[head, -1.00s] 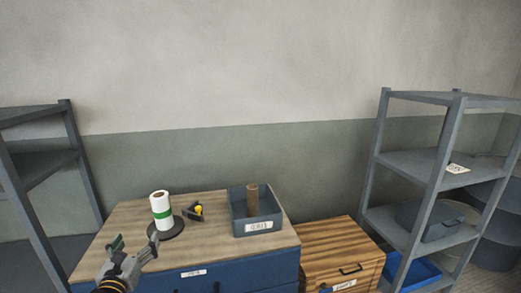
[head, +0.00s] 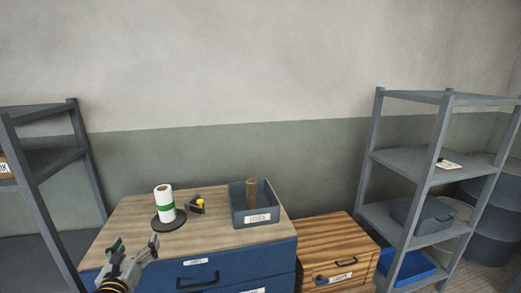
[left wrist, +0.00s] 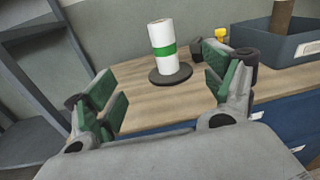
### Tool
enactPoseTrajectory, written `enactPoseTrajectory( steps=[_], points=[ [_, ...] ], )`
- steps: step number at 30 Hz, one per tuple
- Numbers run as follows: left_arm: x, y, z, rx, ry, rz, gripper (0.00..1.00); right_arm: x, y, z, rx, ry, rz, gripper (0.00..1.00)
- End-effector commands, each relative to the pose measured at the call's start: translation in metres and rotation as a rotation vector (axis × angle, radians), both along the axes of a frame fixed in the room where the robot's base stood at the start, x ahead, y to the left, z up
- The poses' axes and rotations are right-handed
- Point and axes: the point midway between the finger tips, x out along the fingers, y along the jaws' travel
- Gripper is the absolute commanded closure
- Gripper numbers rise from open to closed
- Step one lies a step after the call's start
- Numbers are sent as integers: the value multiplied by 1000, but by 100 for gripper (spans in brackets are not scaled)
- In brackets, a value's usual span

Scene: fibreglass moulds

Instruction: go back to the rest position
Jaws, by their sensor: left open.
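My left gripper (head: 134,247) is open and empty at the front left of the wood-topped blue drawer cabinet (head: 122,213). In the left wrist view its two green-padded fingers (left wrist: 163,92) stand wide apart with nothing between them. A white roll with a green band (head: 163,200) stands upright on a round dark base (head: 169,222) beyond the fingers, apart from them. My right gripper is not in view.
A small black and yellow tool (head: 197,206) lies right of the roll. A grey bin (head: 257,217) holds a brown cylinder (head: 252,190). A lower wooden cabinet (head: 310,238) stands to the right. Grey shelf racks stand left (head: 42,165) and right (head: 420,163).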

Motion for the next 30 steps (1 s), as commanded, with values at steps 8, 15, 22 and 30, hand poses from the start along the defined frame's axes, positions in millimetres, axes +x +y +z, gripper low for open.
enactPoseTrajectory(
  steps=[8, 15, 22, 30],
  points=[
    [-6, 1, -12, -131, 20, 36, 16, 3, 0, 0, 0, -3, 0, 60],
    [-15, 1, -30, -323, 47, 94, 16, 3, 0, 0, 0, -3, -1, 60],
    [-34, -2, -62, -656, 91, 212, 16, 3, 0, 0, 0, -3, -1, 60],
    [-64, -13, -103, -1073, 134, 401, 16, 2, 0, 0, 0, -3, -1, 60]
  ],
)
